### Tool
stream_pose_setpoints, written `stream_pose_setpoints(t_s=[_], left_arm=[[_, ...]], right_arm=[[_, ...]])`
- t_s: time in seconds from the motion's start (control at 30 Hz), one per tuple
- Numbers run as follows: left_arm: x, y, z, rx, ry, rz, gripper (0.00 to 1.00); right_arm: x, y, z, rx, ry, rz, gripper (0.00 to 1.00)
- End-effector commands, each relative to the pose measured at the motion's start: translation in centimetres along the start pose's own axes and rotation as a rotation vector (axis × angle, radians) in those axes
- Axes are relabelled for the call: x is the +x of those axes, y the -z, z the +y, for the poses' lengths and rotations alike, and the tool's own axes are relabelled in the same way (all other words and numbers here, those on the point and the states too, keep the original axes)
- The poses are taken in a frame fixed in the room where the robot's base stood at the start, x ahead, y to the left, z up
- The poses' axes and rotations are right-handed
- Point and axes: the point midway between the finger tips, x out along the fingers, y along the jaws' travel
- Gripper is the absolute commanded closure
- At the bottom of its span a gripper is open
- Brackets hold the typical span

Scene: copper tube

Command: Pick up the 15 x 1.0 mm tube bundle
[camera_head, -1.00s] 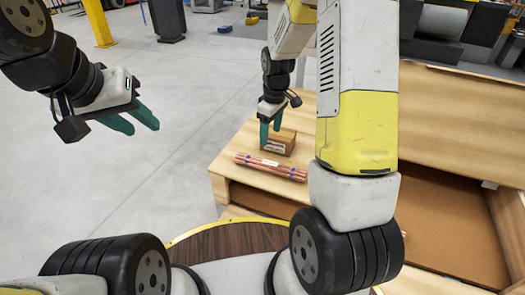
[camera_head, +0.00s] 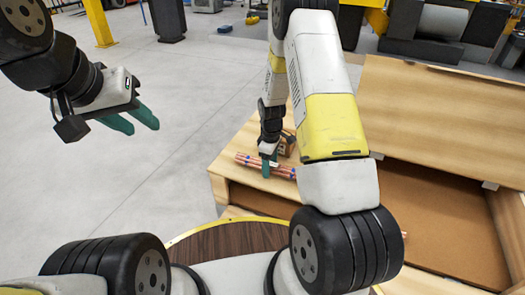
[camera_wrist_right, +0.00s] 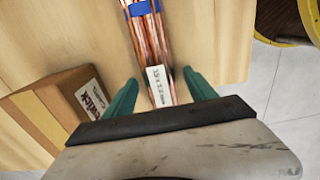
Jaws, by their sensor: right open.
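The copper tube bundle (camera_head: 248,160) lies on the wooden surface, partly hidden by my right gripper in the head view. In the right wrist view the bundle (camera_wrist_right: 151,45) has a blue band near the top edge and a white label, whose small print I cannot read surely. My right gripper (camera_head: 266,172) points down at the bundle and is open. In the right wrist view its green fingers (camera_wrist_right: 160,78) stand on either side of the labelled part, with gaps visible. I cannot tell how far the fingertips reach down. My left gripper (camera_head: 137,120) is open and empty, over the floor at left.
A small cardboard box (camera_head: 287,145) stands close behind the bundle; it also shows left of the fingers in the right wrist view (camera_wrist_right: 45,112). The wooden crate (camera_head: 450,115) extends to the right, with a recessed brown panel. Open floor lies to the left.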

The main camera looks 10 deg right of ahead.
Motion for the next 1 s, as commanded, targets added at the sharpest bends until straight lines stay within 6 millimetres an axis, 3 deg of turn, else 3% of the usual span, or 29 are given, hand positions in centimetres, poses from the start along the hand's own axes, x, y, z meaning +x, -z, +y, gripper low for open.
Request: stream_pose_setpoints(t_s=[0.2, 0.53, 1.0], left_arm=[[0.0, 0.0, 0.0, 0.0, 0.0, 0.0, 0.64], [-0.01, 0.0, 0.0, 0.0, 0.0, 0.0, 0.64], [0.0, 0.0, 0.0, 0.0, 0.0, 0.0, 0.64]], right_arm=[[0.06, 0.0, 0.02, 0.001, 0.0, 0.0, 0.35], [0.03, 0.0, 0.01, 0.001, 0.0, 0.0, 1.0], [-0.23, 0.05, 0.07, 0.001, -0.002, 0.001, 1.0]])
